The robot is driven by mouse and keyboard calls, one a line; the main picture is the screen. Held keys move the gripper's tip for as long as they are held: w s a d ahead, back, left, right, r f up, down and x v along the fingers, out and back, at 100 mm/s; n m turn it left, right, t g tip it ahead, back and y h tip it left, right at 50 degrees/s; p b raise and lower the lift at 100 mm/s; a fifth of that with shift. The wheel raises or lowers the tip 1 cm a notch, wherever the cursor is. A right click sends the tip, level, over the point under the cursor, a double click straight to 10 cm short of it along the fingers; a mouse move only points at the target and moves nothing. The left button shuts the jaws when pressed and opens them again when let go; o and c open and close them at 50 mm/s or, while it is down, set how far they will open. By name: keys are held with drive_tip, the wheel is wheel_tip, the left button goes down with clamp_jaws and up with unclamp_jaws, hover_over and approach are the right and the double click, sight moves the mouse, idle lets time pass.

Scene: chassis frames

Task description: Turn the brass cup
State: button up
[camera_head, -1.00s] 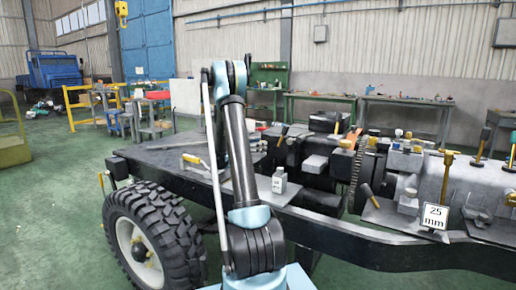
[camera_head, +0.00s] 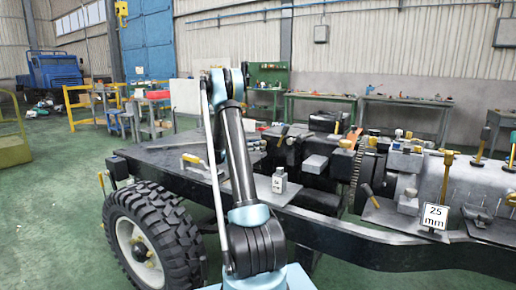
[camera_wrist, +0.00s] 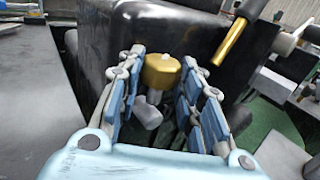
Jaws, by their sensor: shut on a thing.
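In the wrist view the brass cup (camera_wrist: 160,71) is a short gold-coloured cylinder with a pale spot on top. It sits between the two tips of my gripper (camera_wrist: 163,57), against a dark rounded housing (camera_wrist: 130,35). My gripper is shut on the cup, with one blue-grey finger on each side. A grey stub (camera_wrist: 148,112) lies just below the cup, between the fingers. What the cup is mounted on is partly hidden. In the head view my gripper is hidden behind my arm, and I cannot single out this cup there.
A brass-and-black handle (camera_wrist: 230,44) rises close to the right finger in the wrist view. The head view shows the black chassis frame (camera_head: 340,225), a big tyre (camera_head: 155,235), a small grey bottle (camera_head: 279,180) and a "25 mm" sign (camera_head: 435,217). Open green floor lies left.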

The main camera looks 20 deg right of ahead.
drive_tip(key=shift+w+m+g, duration=0.15)
drive_tip(key=shift+m+g, duration=0.15)
drive_tip(key=shift+g, duration=0.2)
drive_tip(key=o, duration=1.1)
drive_tip(key=shift+c, duration=0.2)
drive_tip(key=shift+a, duration=0.1)
drive_tip(key=a, duration=1.2)
drive_tip(key=shift+w, duration=0.3)
